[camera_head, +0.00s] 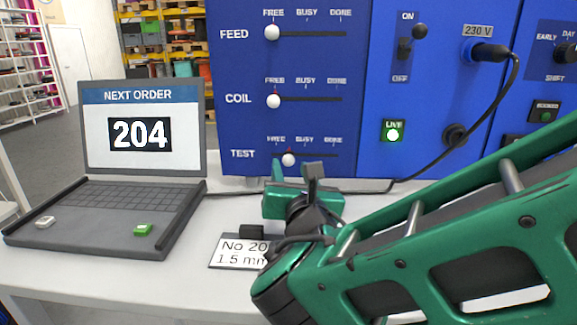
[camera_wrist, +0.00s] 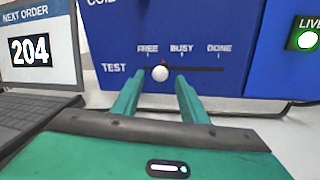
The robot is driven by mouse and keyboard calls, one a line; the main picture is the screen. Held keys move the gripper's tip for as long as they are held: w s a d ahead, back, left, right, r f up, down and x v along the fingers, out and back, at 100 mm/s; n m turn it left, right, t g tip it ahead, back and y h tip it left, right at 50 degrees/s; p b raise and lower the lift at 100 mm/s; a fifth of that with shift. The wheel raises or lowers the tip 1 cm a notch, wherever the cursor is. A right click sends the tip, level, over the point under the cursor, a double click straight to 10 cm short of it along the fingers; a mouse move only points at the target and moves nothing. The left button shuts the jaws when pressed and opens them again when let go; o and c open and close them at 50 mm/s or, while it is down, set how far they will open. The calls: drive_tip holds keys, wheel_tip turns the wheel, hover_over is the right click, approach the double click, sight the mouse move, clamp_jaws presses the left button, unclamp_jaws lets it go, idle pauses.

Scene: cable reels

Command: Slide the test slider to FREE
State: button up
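The TEST slider's white round knob (camera_head: 288,160) sits between FREE and BUSY on its dark slot (camera_head: 318,156), at the bottom of the blue panel. In the wrist view the knob (camera_wrist: 159,74) is a little right of FREE, with a small red mark just above it. My gripper (camera_head: 295,172) is in front of the panel just below the knob. In the wrist view my gripper (camera_wrist: 160,82) is open, one green finger to each side of the knob, with gaps visible. I cannot tell how far the fingertips are from the panel.
The FEED knob (camera_head: 272,33) and COIL knob (camera_head: 273,101) stand at FREE. A laptop (camera_head: 140,135) showing 204 is at left. A label card (camera_head: 237,252) lies on the white table (camera_head: 100,280). A black cable (camera_head: 515,90) hangs from the 230 V socket at right.

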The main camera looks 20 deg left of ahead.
sight(289, 163)
drive_tip(key=shift+x, duration=1.5)
clamp_jaws()
